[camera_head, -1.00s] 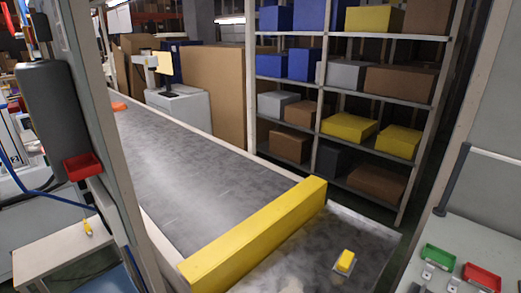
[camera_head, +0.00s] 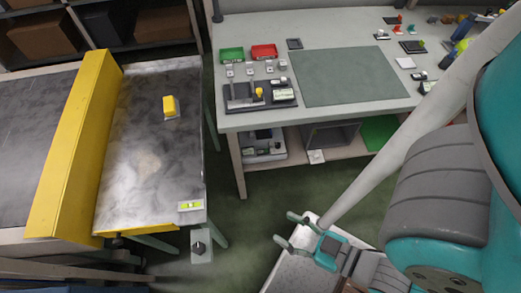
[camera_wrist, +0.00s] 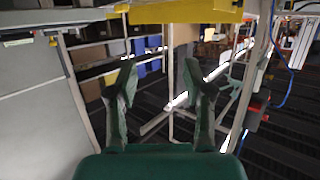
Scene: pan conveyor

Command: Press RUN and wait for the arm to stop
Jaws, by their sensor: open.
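No button marked RUN is legible in any view. A small grey box with a dark round knob (camera_head: 200,246) sits below the near end of the conveyor (camera_head: 150,150). A yellow block on a pale base (camera_head: 170,106) rests on the belt end. My gripper (camera_head: 288,229) is open and empty, low over the floor between conveyor and workbench, right of the knob box and apart from it. In the wrist view, its fingers (camera_wrist: 160,70) are spread with nothing between them.
A yellow beam (camera_head: 75,145) crosses the conveyor. A workbench (camera_head: 340,30) with a green tray (camera_head: 231,54), a red tray (camera_head: 264,51) and small fixtures stands at the back. Green floor lies free between bench and conveyor. Shelving (camera_head: 100,25) is at the upper left.

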